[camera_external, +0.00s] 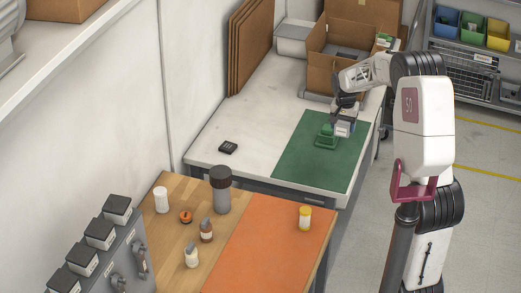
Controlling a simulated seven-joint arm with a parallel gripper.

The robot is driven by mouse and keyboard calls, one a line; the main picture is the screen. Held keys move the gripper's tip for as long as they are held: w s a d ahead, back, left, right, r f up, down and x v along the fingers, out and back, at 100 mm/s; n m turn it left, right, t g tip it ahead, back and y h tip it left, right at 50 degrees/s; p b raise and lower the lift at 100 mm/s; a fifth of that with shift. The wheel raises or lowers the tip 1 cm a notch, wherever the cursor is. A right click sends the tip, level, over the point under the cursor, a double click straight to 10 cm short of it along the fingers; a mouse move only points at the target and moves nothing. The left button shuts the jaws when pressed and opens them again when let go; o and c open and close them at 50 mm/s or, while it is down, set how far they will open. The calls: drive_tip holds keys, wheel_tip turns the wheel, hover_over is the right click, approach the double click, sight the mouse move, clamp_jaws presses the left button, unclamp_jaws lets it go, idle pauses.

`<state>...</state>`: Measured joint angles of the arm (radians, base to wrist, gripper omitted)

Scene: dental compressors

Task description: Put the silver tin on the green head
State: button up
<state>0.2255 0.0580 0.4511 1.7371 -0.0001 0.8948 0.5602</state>
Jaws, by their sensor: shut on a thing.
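The green head (325,138) sits on the green mat (312,170) on the white bench. My gripper (341,119) points down over the mat, at the right side of the green head. It is shut on a small silver-grey thing that looks like the silver tin (344,129). The tin is partly hidden by the gripper and very small in view. It overlaps the right edge of the green head in the picture; I cannot tell whether they touch.
An open cardboard box (322,75) stands behind the mat. A small black item (228,148) lies left on the bench. The mat's front is clear.

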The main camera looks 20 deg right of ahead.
drive_tip(key=shift+f, duration=1.7)
hover_over(328, 127)
drive_tip(key=shift+f, duration=0.75)
drive_tip(key=shift+f, duration=0.1)
drive_tip(key=shift+f, duration=1.65)
drive_tip(key=shift+f, duration=0.15)
drive_tip(key=o, duration=1.1)
